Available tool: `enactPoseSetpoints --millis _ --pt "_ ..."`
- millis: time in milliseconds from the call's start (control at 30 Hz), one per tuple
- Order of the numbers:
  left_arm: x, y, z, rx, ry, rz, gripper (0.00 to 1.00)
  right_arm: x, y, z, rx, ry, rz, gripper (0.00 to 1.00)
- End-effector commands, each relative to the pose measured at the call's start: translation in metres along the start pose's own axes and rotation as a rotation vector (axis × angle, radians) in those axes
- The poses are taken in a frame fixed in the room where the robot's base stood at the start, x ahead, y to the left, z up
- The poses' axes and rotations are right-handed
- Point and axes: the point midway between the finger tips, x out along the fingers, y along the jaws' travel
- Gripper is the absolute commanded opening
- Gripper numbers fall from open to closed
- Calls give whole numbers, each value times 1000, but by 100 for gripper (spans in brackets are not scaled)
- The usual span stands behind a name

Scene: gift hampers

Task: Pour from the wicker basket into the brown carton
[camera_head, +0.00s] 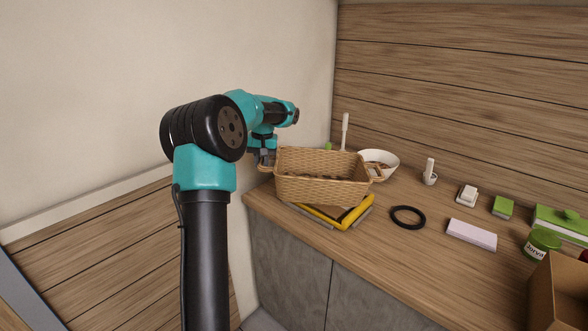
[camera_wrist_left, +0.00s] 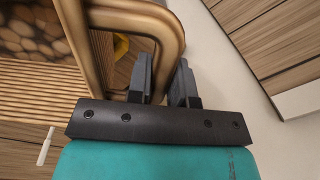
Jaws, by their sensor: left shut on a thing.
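The wicker basket (camera_head: 318,190) is light tan and upright at the left part of the counter, above or on a yellow-edged item; I cannot tell if it touches. Brown rounded pieces (camera_wrist_left: 35,30) show inside it in the left wrist view. My left gripper (camera_head: 266,157) is at the basket's left end. In the left wrist view its fingers (camera_wrist_left: 165,82) are shut on the basket's looped handle (camera_wrist_left: 168,35). The brown carton (camera_head: 558,292) stands open at the lower right, cut off by the frame edge. My right gripper is out of view.
The yellow-edged item (camera_head: 352,215) lies under the basket. A white bowl (camera_head: 391,160) is behind it. A wall is close behind.

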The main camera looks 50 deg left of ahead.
Motion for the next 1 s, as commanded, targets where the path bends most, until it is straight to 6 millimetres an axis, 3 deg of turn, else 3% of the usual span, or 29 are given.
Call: enactPoseSetpoints --millis 33,200,500,700,1000 --pt "-2 -22 -2 -19 1 5 0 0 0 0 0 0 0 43" --pt "-7 -74 -2 -49 -1 20 0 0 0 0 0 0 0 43" --pt "-14 -136 3 -81 -3 36 0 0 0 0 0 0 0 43" --pt "-16 -149 5 -87 -4 41 0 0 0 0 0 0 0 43" --pt "-16 -149 5 -87 -4 41 0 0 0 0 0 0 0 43"
